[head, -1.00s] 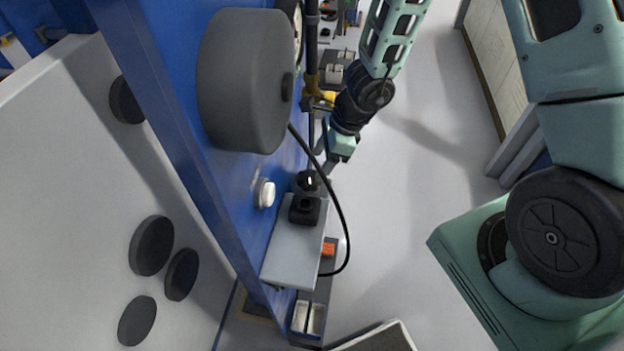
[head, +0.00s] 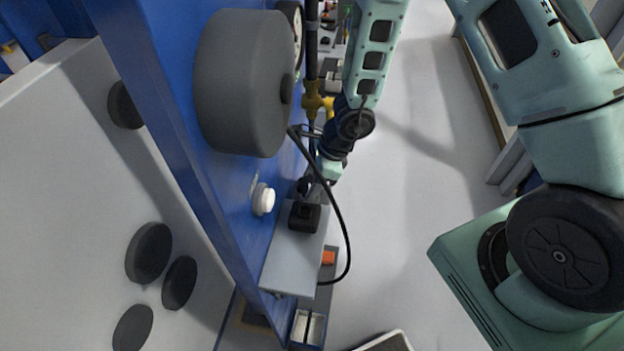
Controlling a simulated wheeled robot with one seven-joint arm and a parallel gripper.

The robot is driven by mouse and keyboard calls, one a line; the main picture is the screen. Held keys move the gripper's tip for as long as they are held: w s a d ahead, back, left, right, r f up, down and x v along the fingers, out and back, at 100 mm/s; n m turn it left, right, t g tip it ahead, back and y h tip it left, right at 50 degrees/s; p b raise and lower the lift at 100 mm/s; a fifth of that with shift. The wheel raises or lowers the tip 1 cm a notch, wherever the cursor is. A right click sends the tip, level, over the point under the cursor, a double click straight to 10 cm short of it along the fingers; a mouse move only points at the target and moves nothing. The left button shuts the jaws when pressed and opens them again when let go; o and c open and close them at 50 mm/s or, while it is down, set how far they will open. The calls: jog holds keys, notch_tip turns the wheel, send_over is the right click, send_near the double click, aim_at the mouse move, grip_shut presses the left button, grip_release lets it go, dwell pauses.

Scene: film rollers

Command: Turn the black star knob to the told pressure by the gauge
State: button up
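My gripper (head: 318,186) hangs at the end of my arm beside the blue panel, close to a small dark round part (head: 304,186), which looks like the black star knob. The gripper partly covers this part, so its star shape is not clear, and I cannot tell whether the fingers touch it. The fingers are too small and overlapped to show whether they are open or shut. A round pale dial edge (head: 297,22), perhaps the gauge, shows behind the large grey roller at the top. Its reading cannot be seen.
The large grey roller (head: 240,85) sticks out from the blue panel (head: 190,170). A black block (head: 304,216) sits on a grey box (head: 292,262). A black cable (head: 346,235) loops around its right side. A white knob (head: 263,199) is left.

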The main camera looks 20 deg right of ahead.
jog(key=shift+f+b, duration=0.25)
jog(key=shift+b, duration=0.6)
jog(key=m+b, duration=0.1)
jog(key=b, duration=0.2)
jog(key=shift+f+t, duration=0.1)
jog(key=shift+t, duration=0.2)
jog(key=shift+m+b, duration=0.7)
jog(key=shift+b, duration=0.15)
jog(key=shift+r+m+t, duration=0.3)
jog(key=shift+r, duration=0.05)
jog(key=o, duration=0.7)
jog(key=shift+r, duration=0.1)
jog(key=p+v, duration=0.9)
jog(key=v, duration=0.8)
jog(key=shift+a+r, duration=0.25)
jog(key=shift+r, duration=0.05)
